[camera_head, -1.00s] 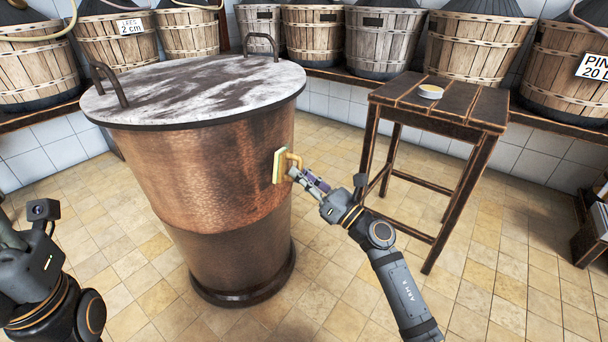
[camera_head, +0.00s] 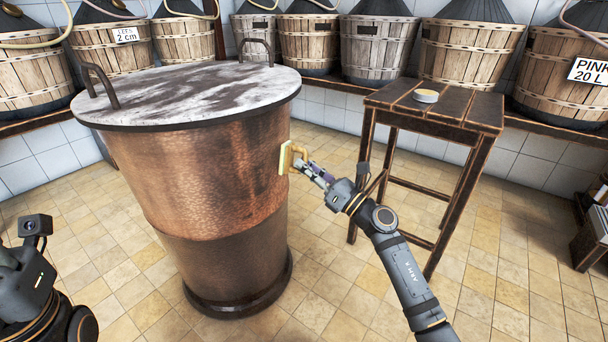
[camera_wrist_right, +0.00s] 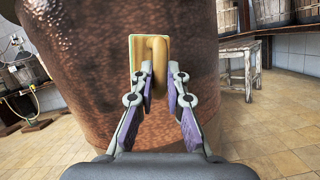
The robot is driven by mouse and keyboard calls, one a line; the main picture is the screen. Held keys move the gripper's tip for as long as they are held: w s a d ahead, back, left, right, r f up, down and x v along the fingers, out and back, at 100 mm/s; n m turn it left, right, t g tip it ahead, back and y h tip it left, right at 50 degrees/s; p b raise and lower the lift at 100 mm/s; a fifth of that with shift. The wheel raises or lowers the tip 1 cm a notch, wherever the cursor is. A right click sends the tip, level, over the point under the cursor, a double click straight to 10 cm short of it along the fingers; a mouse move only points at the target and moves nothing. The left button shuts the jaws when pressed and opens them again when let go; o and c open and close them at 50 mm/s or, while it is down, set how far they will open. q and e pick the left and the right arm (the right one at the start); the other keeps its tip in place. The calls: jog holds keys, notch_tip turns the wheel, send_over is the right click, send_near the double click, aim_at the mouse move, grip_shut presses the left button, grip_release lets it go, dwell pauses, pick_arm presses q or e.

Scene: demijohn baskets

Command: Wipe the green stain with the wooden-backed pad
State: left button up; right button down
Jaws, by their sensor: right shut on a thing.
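The wooden-backed pad (camera_head: 286,157) is a flat, pale yellow-green block with a tan handle. My right gripper (camera_head: 306,166) is shut on its handle and holds it upright against or very near the right side of the large copper vat (camera_head: 215,170). In the right wrist view the pad (camera_wrist_right: 136,50) stands in front of the copper wall, its handle between the fingers of my right gripper (camera_wrist_right: 159,82). I cannot tell whether the pad touches the copper. No green stain shows in either view. My left arm shows at the lower left; its fingers are out of the picture.
The vat has a grey lid (camera_head: 195,88) with two handles. A wooden stool (camera_head: 440,112) with a small round tin (camera_head: 426,95) stands to the right. Basketed demijohns (camera_head: 378,48) line the wall bench. Tiled floor is free between vat and stool.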

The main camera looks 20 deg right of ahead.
jog(key=w+d, duration=0.1)
jog(key=w+d+b, duration=0.1)
jog(key=w, duration=0.1)
jog(key=shift+d, duration=0.15)
jog(key=shift+w, duration=0.15)
dwell(0.3)
jog(key=shift+s+a+p, duration=0.35)
jog(key=shift+s+a, duration=0.15)
jog(key=shift+s, duration=0.2)
jog(key=shift+s+a+p, duration=0.3)
jog(key=shift+s+a, duration=0.15)
jog(key=shift+s, duration=0.2)
